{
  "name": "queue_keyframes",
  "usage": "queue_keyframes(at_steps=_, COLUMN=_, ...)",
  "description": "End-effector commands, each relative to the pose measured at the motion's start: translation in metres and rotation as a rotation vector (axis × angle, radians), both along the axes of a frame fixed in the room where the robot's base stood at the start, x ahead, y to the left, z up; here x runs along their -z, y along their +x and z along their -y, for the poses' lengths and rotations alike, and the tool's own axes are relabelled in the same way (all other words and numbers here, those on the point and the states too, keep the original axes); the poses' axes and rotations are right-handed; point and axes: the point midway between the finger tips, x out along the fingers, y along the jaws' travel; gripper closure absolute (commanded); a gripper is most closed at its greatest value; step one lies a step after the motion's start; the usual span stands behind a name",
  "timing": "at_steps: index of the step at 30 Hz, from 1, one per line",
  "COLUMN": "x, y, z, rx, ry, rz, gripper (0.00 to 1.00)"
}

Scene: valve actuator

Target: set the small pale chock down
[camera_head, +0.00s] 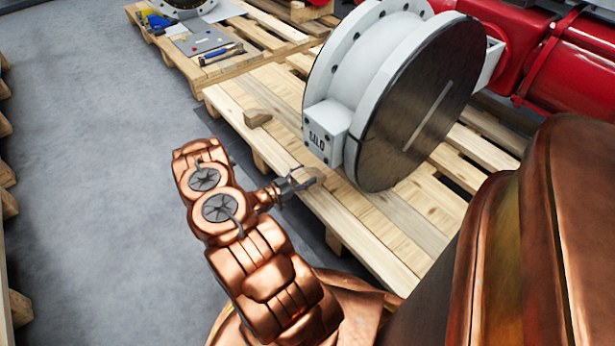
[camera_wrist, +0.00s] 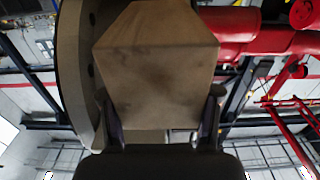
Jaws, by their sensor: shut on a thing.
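The small pale chock (camera_head: 312,177) is at the tip of my gripper (camera_head: 298,182), beside the pallet's near-left edge. In the wrist view the chock (camera_wrist: 158,62) fills the upper middle as a tan, angular block. My gripper (camera_wrist: 160,118) is shut on it, one dark finger on each side. The fingers partly hide it in the head view. I cannot tell whether its underside touches the pallet boards.
A big white flanged valve (camera_head: 341,121) with a dark disc stands on the wooden pallet (camera_head: 245,100). Another wooden block (camera_head: 257,116) lies near the pallet's left edge. Red machinery (camera_head: 570,65) is at the right. Tools (camera_head: 222,55) lie on the far pallet. Grey floor at left is clear.

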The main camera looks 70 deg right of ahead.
Motion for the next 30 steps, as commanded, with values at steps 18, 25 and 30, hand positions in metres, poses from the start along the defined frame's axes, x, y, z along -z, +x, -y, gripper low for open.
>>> queue_keyframes(at_steps=18, x=0.026, y=0.007, z=0.045, rx=0.000, ry=0.000, rz=-0.001, gripper=0.82)
queue_keyframes(at_steps=25, x=0.039, y=0.008, z=0.045, rx=-0.001, ry=-0.002, rz=0.002, gripper=0.82)
queue_keyframes(at_steps=30, x=0.038, y=0.008, z=0.045, rx=0.000, ry=-0.002, rz=0.001, gripper=0.82)
